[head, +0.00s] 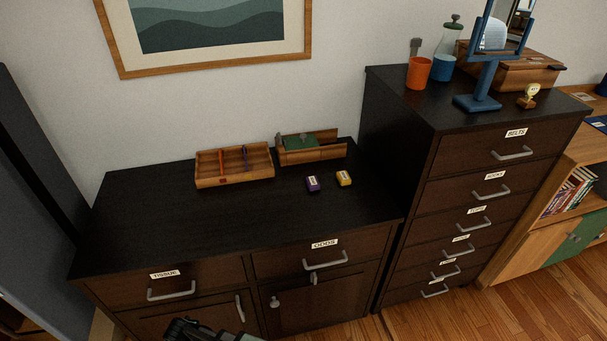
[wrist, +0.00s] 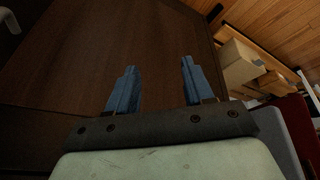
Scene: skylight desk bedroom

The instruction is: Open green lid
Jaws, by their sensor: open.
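A small wooden box with a green lid (head: 300,142) stands at the back right of the low dark dresser's top. The lid appears to lie within the box's wooden walls (head: 325,153); whether it is shut is too small to tell. My gripper shows in the wrist view (wrist: 157,88) with its two blue fingers apart and nothing between them. It faces dark wood. In the head view only a dark part of my arm shows at the bottom edge, well below and in front of the box. The green lid is not in the wrist view.
A wooden divided tray (head: 235,180) with pens stands left of the box. A purple block (head: 312,184) and a yellow block (head: 344,178) lie in front. The tall drawer unit (head: 470,200) rises at right. The dresser top's left (head: 140,215) is clear.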

